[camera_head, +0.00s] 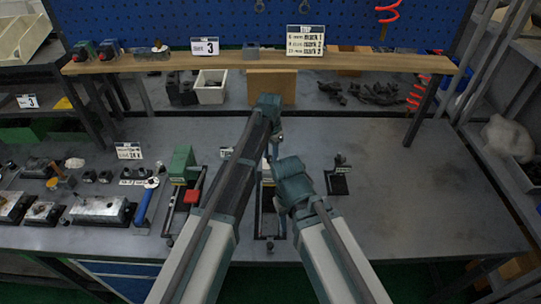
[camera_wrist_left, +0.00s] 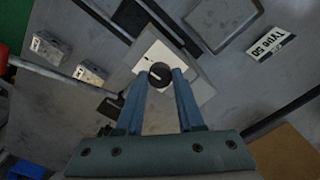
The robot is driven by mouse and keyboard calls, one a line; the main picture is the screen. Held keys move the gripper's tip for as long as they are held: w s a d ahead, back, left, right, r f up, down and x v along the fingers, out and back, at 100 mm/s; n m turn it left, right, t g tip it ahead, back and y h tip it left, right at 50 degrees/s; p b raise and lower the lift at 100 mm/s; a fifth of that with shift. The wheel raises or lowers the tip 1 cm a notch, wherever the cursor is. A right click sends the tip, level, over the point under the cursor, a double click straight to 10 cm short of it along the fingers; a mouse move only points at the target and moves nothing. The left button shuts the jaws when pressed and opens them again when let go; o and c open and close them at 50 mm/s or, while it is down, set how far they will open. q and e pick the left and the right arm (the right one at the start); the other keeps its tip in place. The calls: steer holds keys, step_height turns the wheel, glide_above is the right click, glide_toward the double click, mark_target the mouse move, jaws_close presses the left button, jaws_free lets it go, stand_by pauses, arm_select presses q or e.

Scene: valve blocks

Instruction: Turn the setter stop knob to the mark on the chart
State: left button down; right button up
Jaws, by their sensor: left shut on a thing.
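In the left wrist view, the setter stop knob (camera_wrist_left: 160,74) is a round black knob with a light pointer line. It stands on a pale plate (camera_wrist_left: 146,49) on a grey block. My left gripper (camera_wrist_left: 161,82) has its two blue fingers on either side of the knob, shut on it. In the head view the left gripper (camera_head: 273,150) is partly hidden behind my arms, and so is the knob. The chart (camera_head: 305,41), a cream card with rows ending in "mark", stands on the wooden shelf. My right arm reaches in, but its gripper does not show.
A card reading 3 (camera_head: 204,47) stands on the shelf (camera_head: 180,62). A green-topped press with a red handle (camera_head: 192,196) stands left of my arms, and a small black fixture (camera_head: 338,178) to the right. The bench's right part (camera_head: 430,200) is clear.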

mark_target(270, 158)
arm_select(q)
steer(key=shift+s+m, duration=0.1)
steer(key=shift+m, duration=0.2)
stand_by(0.4)
steer(key=c, duration=0.5)
jaws_free()
step_height(270, 158, up, 14)
steer(key=p, duration=1.3)
steer(key=shift+f+p, duration=0.1)
steer(key=shift+p, duration=0.3)
